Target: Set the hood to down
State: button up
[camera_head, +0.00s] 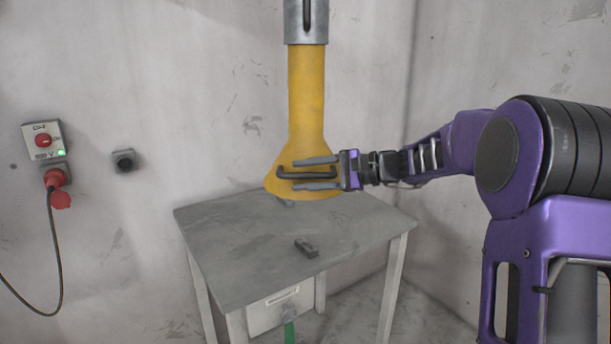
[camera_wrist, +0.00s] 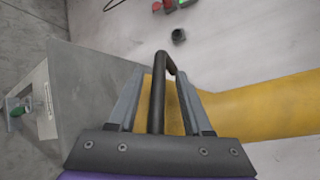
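The yellow hood (camera_head: 307,100) hangs from a grey metal tube (camera_head: 305,22) above the table, with its flared lower end just over the tabletop. A dark bar handle (camera_head: 308,174) is on the front of the flare. My gripper (camera_head: 296,174) reaches in from the right, its fingers above and below the handle. In the wrist view the handle (camera_wrist: 158,95) stands between the two open fingers (camera_wrist: 158,88), with gaps on both sides. The yellow hood (camera_wrist: 260,105) extends to the right there.
A grey table (camera_head: 235,255) stands below the hood, with a small dark object (camera_head: 306,247) on top and a drawer (camera_head: 280,308) in front. A switch box (camera_head: 44,141) with a red plug (camera_head: 57,185) and a dark knob (camera_head: 125,160) are on the left wall.

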jog(key=p+v, duration=0.1)
jog(key=v, duration=1.6)
jog(key=shift+d, duration=0.2)
jog(key=shift+a, duration=0.1)
